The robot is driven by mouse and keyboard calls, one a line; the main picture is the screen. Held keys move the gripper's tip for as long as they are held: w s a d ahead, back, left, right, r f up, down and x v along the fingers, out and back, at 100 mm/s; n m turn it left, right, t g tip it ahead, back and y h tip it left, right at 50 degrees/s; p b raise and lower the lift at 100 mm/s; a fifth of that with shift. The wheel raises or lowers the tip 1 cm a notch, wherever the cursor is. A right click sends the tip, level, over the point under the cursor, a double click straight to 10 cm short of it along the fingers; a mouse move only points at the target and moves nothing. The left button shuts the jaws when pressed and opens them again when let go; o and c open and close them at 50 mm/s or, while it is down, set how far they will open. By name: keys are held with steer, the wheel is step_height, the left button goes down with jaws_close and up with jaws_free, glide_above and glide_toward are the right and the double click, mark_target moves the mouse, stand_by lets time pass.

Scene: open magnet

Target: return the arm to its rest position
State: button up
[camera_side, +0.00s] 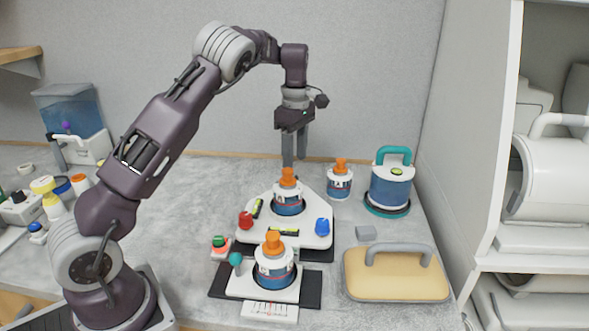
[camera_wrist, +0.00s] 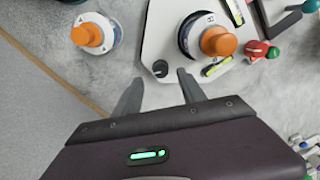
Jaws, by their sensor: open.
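My gripper (camera_side: 294,155) hangs pointing down in the side view, above the counter behind the white triangular plate (camera_side: 312,229). In the wrist view my gripper (camera_wrist: 156,90) shows two fingers apart with nothing between them. A blue and white container with an orange knob (camera_side: 288,200) stands on the plate, also in the wrist view (camera_wrist: 207,38). A second such container (camera_side: 340,181) stands on the counter behind and right, also in the wrist view (camera_wrist: 95,34). A third one (camera_side: 275,266) sits on the front white base.
A blue pot with a teal handle (camera_side: 390,186) stands at the right. A beige board with a grey handle (camera_side: 396,275) lies at the front right. A water tank (camera_side: 68,110) and several small bottles stand at the left. A white shelf (camera_side: 492,180) bounds the right side.

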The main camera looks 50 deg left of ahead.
steer(key=shift+r, duration=0.85)
steer(key=s+d+r+m+t+h, duration=0.1)
steer(key=s+d+r+m+t, duration=0.2)
steer(key=s+d+r+m, duration=0.8)
steer(key=s+d+m+t, duration=0.1)
steer(key=s+d+m, duration=0.1)
steer(key=s, duration=0.5)
steer(key=s+d+f+m+t, duration=0.1)
steer(key=s+d+m, duration=0.2)
steer(key=s+m, duration=0.2)
steer(key=s+d+f+m+t+y, duration=0.1)
steer(key=s+d+m, duration=0.1)
steer(key=s, duration=0.7)
steer(key=shift+s+d+m, duration=0.2)
steer(key=shift+s+m, duration=0.2)
steer(key=shift+m, duration=0.5)
